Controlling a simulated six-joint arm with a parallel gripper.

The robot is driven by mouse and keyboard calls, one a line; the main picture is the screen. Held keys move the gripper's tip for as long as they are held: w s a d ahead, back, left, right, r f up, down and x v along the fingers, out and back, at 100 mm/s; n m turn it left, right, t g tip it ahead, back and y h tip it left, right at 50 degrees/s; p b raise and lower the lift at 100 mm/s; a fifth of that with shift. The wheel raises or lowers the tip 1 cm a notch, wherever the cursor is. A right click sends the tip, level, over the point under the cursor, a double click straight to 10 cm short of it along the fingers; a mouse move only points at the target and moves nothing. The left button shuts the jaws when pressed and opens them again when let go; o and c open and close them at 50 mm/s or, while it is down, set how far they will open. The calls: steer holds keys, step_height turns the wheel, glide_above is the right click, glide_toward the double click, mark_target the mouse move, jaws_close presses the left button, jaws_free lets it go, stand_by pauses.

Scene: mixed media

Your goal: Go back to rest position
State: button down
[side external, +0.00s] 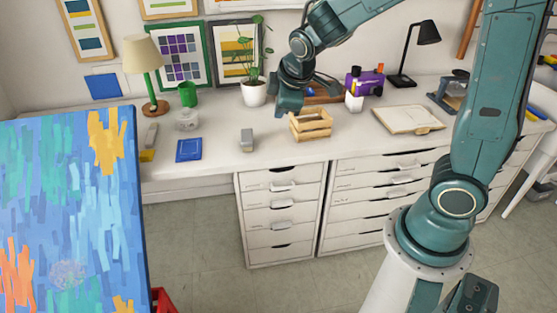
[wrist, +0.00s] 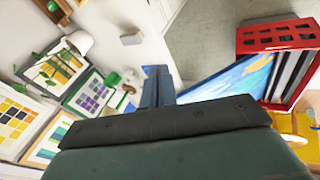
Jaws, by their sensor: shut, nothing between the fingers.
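My gripper (side external: 288,108) hangs over the desk (side external: 225,160) in the side external view, between the potted plant and the small wooden crate. It is shut and holds nothing. In the wrist view its shut fingers (wrist: 158,85) stand up in the middle of the picture, above the dark gripper body. The desk top shows to the upper left there. I cannot tell from these views whether the gripper touches the desk or any object on it.
A wooden crate (side external: 311,126) and a potted plant (side external: 254,93) stand close to the gripper. A purple object (side external: 368,82), a black lamp (side external: 424,36) and a clipboard (side external: 408,120) are to the right. A large painting (side external: 70,210) stands front left. A red crate (wrist: 279,37) shows in the wrist view.

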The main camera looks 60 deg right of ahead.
steer(key=s+a+r+m+y, duration=0.1)
steer(key=s+a+r+m, duration=0.1)
steer(key=s, duration=0.8)
steer(key=s+a+r+m+y, duration=0.1)
steer(key=s+r+m, duration=0.4)
steer(key=s, duration=0.5)
steer(key=shift+s+a+r+y, duration=0.2)
steer(key=shift+a+r+y, duration=0.2)
steer(key=shift+a+r, duration=0.3)
stand_by(0.4)
